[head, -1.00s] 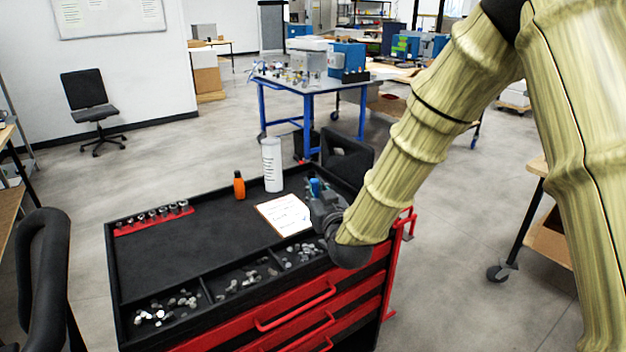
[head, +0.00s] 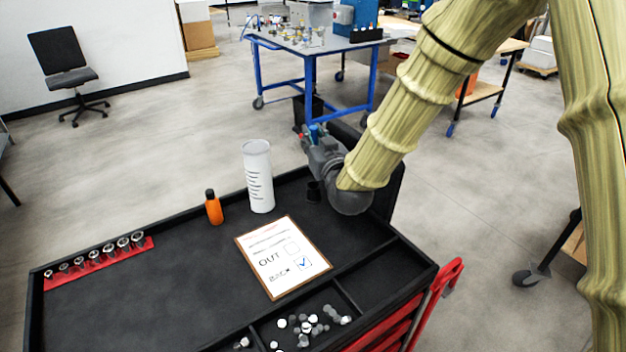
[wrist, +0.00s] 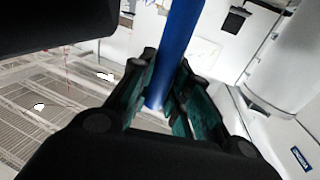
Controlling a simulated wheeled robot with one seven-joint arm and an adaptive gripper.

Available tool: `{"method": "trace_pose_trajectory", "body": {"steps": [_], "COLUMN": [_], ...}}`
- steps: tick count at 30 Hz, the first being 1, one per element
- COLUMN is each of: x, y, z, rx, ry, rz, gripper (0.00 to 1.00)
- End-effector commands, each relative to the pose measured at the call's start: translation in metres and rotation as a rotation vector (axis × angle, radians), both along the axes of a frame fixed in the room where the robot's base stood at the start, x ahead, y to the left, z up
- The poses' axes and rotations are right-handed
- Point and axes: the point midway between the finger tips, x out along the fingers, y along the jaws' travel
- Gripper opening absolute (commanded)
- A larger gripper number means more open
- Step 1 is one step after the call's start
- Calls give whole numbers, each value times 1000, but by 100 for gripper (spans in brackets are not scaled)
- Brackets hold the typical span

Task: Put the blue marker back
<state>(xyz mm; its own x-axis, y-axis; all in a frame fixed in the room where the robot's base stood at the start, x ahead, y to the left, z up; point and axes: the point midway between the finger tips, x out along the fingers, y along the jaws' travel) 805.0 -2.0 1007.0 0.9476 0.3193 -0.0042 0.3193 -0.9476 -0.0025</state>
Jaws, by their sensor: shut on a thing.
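The blue marker (wrist: 178,50) stands up between the fingers of my gripper (wrist: 160,100) in the wrist view, and the fingers are shut on it. In the head view my gripper (head: 312,138) is above the far right part of the cart top, and a bit of blue marker (head: 315,131) shows at its tip. A small black cup (head: 313,192) is on the cart below and near my gripper. A clipboard (head: 284,257) lies on the cart with boxes marked OUT and apparently BACK; the lower box has a blue tick.
A white bottle (head: 258,176) and an orange bottle (head: 213,207) stand at the cart's far edge. A red rail of sockets (head: 100,262) is at the left, and loose metal parts (head: 305,325) lie in front compartments. The black cart top (head: 160,280) is clear in the middle.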

Motion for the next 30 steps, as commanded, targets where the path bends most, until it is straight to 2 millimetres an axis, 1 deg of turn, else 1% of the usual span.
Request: {"method": "trace_pose_trajectory", "body": {"steps": [9, 12, 20, 27, 30], "x": [0, 0, 0, 0, 0], "y": [-1, -1, 1, 1, 2], "z": [-44, -53, -64, -92, -98], "rx": [-2, -1, -1, -1, -1], "ry": [5, 3, 2, 4, 2], "rz": [0, 0, 1, 2, 3], "gripper": [0, 0, 0, 0, 0]}}
